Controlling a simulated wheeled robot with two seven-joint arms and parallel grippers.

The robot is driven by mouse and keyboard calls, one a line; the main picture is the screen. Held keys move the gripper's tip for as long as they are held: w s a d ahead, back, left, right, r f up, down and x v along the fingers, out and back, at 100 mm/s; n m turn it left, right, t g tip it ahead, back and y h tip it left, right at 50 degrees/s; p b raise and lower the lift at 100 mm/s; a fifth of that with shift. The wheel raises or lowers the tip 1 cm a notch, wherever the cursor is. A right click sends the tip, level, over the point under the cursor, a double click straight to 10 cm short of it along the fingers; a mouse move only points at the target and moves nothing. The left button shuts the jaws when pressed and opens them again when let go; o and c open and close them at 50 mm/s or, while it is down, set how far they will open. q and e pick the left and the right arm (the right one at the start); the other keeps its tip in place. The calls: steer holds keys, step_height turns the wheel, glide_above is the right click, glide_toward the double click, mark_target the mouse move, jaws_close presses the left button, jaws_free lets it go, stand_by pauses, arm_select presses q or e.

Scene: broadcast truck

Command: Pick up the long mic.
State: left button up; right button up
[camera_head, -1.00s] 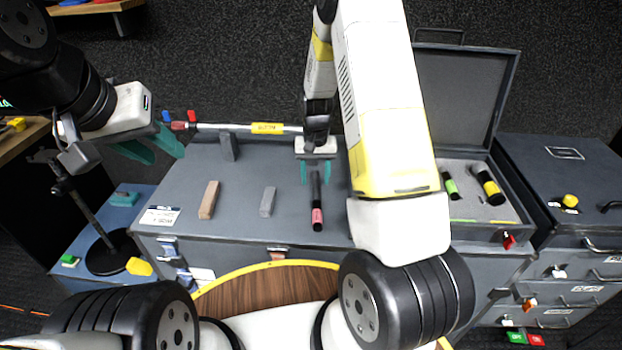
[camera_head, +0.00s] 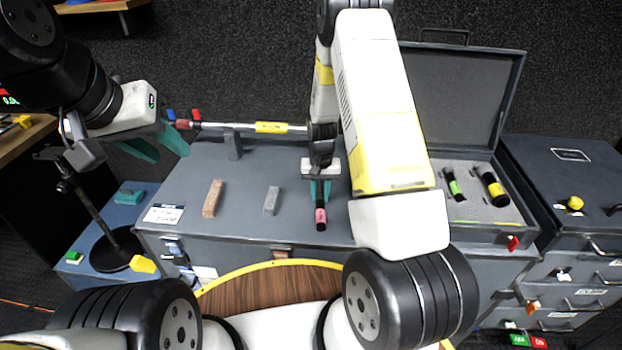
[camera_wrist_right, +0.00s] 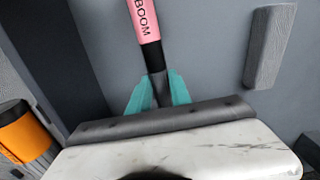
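The long mic (camera_head: 321,218) is a black stick with a pink band. It lies on the grey case top (camera_head: 245,245), and the word BOOM shows on its pink part in the right wrist view (camera_wrist_right: 146,22). My right gripper (camera_head: 320,192) is down at its far, dark end, with a teal finger close against each side. In the right wrist view the fingers (camera_wrist_right: 157,90) flank the dark shaft with almost no gap. The mic looks still on the case top. My left gripper (camera_head: 165,146) is open and empty over the case's far left corner.
A brown block (camera_head: 212,198) and a grey block (camera_head: 271,201) lie left of the mic. A pole with a yellow label (camera_head: 270,128) runs along the back. An open foam-lined case (camera_head: 478,206) holding two dark cylinders stands right. A black stand base (camera_head: 118,252) is left.

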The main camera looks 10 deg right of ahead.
jaws_close()
steer(key=shift+r, duration=0.15)
